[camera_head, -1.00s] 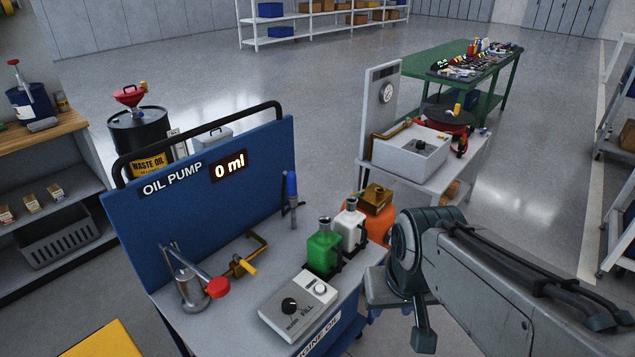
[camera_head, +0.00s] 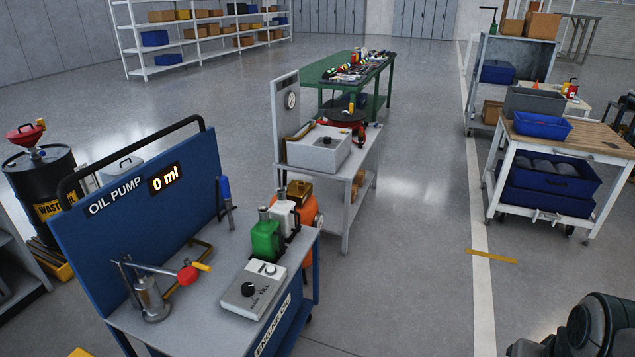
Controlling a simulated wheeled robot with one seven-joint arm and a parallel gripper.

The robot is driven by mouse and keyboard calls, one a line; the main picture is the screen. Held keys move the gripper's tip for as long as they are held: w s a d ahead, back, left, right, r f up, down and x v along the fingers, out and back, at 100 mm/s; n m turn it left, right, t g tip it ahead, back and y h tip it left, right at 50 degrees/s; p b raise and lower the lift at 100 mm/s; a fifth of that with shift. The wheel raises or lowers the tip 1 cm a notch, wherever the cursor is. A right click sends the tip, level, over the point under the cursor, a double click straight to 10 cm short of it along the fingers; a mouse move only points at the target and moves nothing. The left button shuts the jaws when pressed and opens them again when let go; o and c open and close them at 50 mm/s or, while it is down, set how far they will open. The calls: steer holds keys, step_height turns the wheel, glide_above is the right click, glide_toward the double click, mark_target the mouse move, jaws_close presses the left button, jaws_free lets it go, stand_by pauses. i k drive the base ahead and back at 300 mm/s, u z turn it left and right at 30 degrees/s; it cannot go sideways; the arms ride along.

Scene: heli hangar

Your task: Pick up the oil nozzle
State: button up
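The oil pump cart (camera_head: 200,262) stands at the left front, with a blue back panel (camera_head: 130,215) reading "OIL PUMP" and "0 ml". A slim tool with a blue handle (camera_head: 225,188) stands upright by the panel's right end; it looks like the oil nozzle, but I cannot be sure. A brass-coloured bent piece with a yellow handle (camera_head: 201,266) lies on the cart top, partly hidden behind a red-knobbed lever pump (camera_head: 150,298). Part of my arm shows at the bottom right, well apart from the cart. My gripper is out of view.
A grey control box (camera_head: 253,291), a green bottle (camera_head: 267,239) and a white bottle (camera_head: 284,217) stand on the cart. A waste oil drum (camera_head: 40,185) is at the left. A grey cart (camera_head: 345,180) stands behind. The floor (camera_head: 410,265) to the right is clear.

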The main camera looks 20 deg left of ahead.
mark_target(226, 196)
steer(key=z, duration=0.05)
steer(key=i, duration=0.65)
steer(key=u, duration=0.35)
steer(key=i, duration=1.6)
steer(key=u, duration=1.45)
steer(key=i, duration=0.9)
steer(key=u, duration=1.3)
steer(key=i, duration=0.25)
steer(key=u, duration=0.1)
